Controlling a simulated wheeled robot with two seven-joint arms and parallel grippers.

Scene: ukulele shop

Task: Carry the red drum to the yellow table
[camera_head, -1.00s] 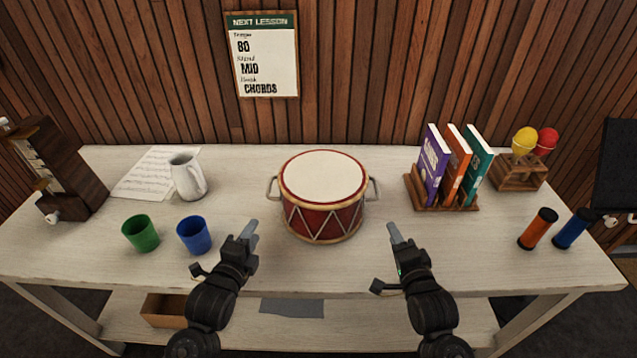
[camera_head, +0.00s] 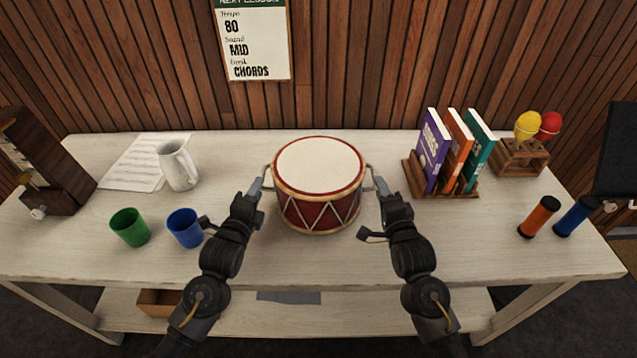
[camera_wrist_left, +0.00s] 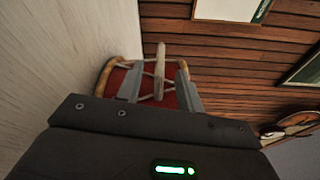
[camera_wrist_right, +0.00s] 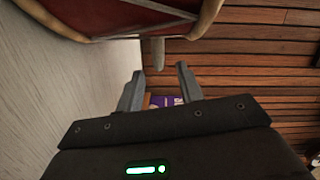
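The red drum (camera_head: 318,215) stands upright on the pale wooden table, with a cream top and a metal handle on each side. My left gripper (camera_head: 258,187) is at the drum's left handle. In the left wrist view its fingers (camera_wrist_left: 162,85) are apart, with the handle (camera_wrist_left: 160,65) between them. My right gripper (camera_head: 382,187) is at the right handle. In the right wrist view its fingers (camera_wrist_right: 160,85) are apart, and the handle (camera_wrist_right: 158,52) is just beyond their tips. No yellow table is in view.
On the table (camera_head: 300,260), a green cup (camera_head: 130,228), blue cup (camera_head: 186,228), white pitcher (camera_head: 178,166) and sheet music (camera_head: 135,165) are left. A book rack (camera_head: 440,185), maracas holder (camera_head: 520,158), orange shaker (camera_head: 539,217) and blue shaker (camera_head: 576,217) are right.

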